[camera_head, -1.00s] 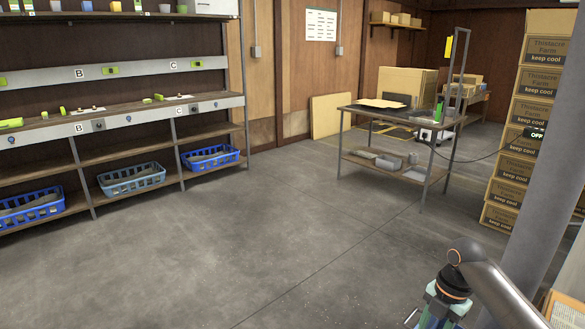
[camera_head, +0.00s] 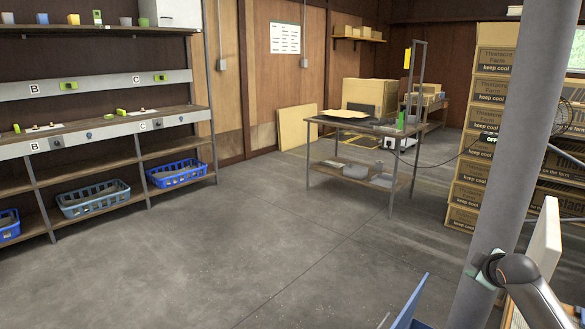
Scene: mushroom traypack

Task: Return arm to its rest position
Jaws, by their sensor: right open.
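My right arm comes in at the bottom right corner, with a dark rounded joint. My right gripper (camera_head: 484,269) is at its end, a small teal-green and grey part in front of the grey post. It is open, and I see nothing held in it. Its fingers show only in part. My left arm and gripper are not in view.
A grey post (camera_head: 521,150) stands close on the right, with stacked cartons (camera_head: 484,125) behind it. A blue panel edge (camera_head: 409,302) shows at the bottom. A packing table (camera_head: 318,119) stands farther back; shelves with blue baskets (camera_head: 95,203) line the left. The middle floor is clear.

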